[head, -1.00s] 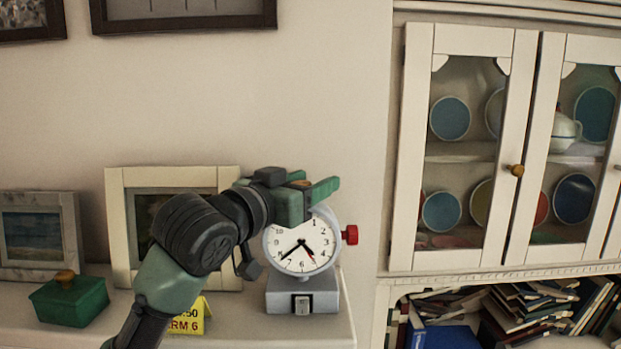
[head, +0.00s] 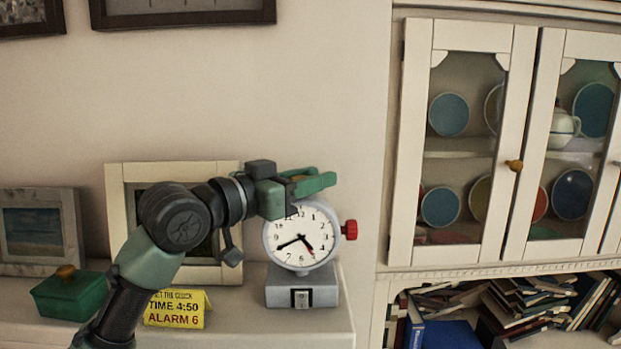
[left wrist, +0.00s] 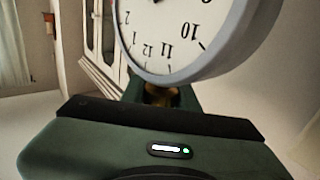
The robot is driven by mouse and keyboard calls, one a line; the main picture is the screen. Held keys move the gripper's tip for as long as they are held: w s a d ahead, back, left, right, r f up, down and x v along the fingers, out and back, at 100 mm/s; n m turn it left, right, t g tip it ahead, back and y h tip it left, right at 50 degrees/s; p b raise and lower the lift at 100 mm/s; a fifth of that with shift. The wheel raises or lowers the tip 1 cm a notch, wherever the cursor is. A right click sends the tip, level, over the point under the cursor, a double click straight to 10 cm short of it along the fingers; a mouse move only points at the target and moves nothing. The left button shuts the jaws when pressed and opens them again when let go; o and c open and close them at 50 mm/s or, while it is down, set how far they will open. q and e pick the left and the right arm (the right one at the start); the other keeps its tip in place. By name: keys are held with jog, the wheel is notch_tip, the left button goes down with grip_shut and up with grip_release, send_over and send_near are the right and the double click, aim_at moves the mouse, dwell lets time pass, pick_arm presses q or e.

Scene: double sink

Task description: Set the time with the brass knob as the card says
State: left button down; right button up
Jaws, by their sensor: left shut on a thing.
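The clock (head: 302,262) has a white face and a round grey case on a grey base. Its long black hand points near 8 and its short hand between 4 and 5; a red hand also points low right. My left gripper (head: 300,181) is at the top of the case, shut on the brass knob (left wrist: 158,95), mostly hidden between the fingers. A red knob (head: 350,230) sticks out at the clock's right. The yellow card (head: 175,308) reads "TIME 4:50" and "ALARM 6". My right gripper is out of view.
The clock stands near the right end of a white shelf (head: 245,325). A green box (head: 70,294) with a brass-coloured knob and two picture frames stand left. A glass-door cabinet (head: 422,150) is at right, above shelves of books.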

pick_arm(q)
jog(key=m+g+h, duration=0.1)
jog(key=g, duration=0.1)
jog(key=m+g+h, duration=0.1)
jog(key=m+g, duration=0.1)
jog(key=g, duration=0.1)
jog(key=s+m+g+h+b, duration=0.1)
jog(key=m+g, duration=0.1)
jog(key=shift+d+h, duration=0.3)
jog(key=shift+h, duration=0.1)
jog(key=shift+s+m+g+h, duration=0.15)
jog(key=shift+m+g, duration=0.5)
jog(key=shift+g, duration=0.3)
jog(key=shift+s+m+g+h, duration=0.15)
jog(key=shift+m+g, duration=0.5)
jog(key=shift+g, duration=0.3)
jog(key=shift+m+g, duration=0.3)
jog(key=shift+g, duration=0.2)
jog(key=shift+s+f, duration=0.1)
jog(key=c, duration=1.1)
grip_release()
jog(key=shift+o, duration=0.2)
jog(key=shift+d, duration=0.1)
